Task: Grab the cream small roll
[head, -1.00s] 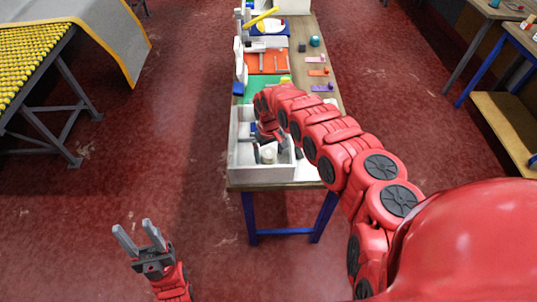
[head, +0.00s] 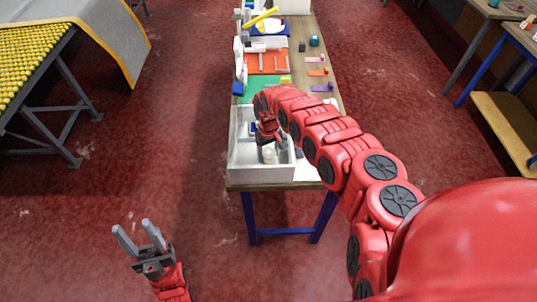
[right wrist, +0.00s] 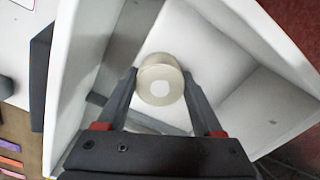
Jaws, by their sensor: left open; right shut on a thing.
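The cream small roll (right wrist: 160,80) sits between the fingertips of my right gripper (right wrist: 160,90) in the right wrist view, with both fingers closed against its sides. In the head view the roll (head: 269,155) is small and pale, inside the white box (head: 262,176) at the near end of the table. My right gripper (head: 270,145) reaches down into that box, partly hidden by its own arm. My left gripper (head: 137,244) is open and empty, out over the floor at the lower left.
White box walls and an inner divider surround my right gripper closely. Beyond the box on the table (head: 328,98) are a green mat (head: 259,89), an orange mat (head: 266,62) and small coloured pieces. A rack of yellow rollers (head: 28,50) stands at the left.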

